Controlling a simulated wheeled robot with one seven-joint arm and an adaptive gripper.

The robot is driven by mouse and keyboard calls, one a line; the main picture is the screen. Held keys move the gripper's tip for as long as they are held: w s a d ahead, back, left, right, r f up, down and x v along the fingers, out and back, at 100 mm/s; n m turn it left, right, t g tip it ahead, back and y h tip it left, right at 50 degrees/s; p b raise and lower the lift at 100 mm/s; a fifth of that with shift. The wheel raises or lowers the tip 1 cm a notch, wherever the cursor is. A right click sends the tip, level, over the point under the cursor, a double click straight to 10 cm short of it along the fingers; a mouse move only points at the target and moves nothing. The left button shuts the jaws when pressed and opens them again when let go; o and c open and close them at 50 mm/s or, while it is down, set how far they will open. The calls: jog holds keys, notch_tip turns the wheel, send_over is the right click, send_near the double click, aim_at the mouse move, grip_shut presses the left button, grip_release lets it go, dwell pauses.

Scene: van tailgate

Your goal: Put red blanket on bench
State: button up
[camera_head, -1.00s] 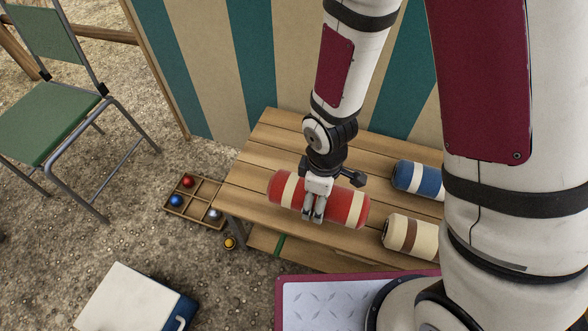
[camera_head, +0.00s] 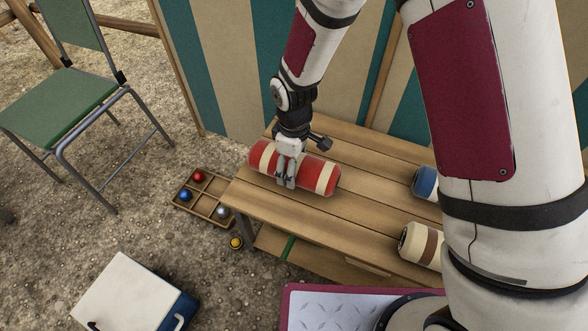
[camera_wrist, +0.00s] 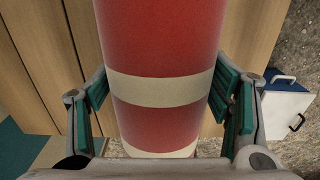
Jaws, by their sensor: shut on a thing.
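The red blanket (camera_head: 318,174) is a rolled red cylinder with cream bands. It is at the left end of the slatted wooden bench (camera_head: 340,215), on or just above the slats; I cannot tell which. My gripper (camera_head: 286,184) comes down from above and is shut around the roll's middle. In the wrist view the red blanket (camera_wrist: 160,55) runs between my two fingers, with green pads on both sides. The roll hides the slats under it.
A cream roll with a brown band (camera_head: 421,243) and a blue roll (camera_head: 425,182) lie to the right on the bench. A divided tray of balls (camera_head: 207,205), a white-lidded cooler (camera_head: 125,285) and a green chair (camera_head: 60,103) stand to the left. Bare slats lie between the rolls.

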jog(key=shift+f, duration=0.55)
jog(key=shift+f, duration=0.1)
jog(key=o, duration=1.5)
jog(key=shift+c, duration=0.2)
notch_tip(320, 180, up, 12)
jog(key=p, duration=0.4)
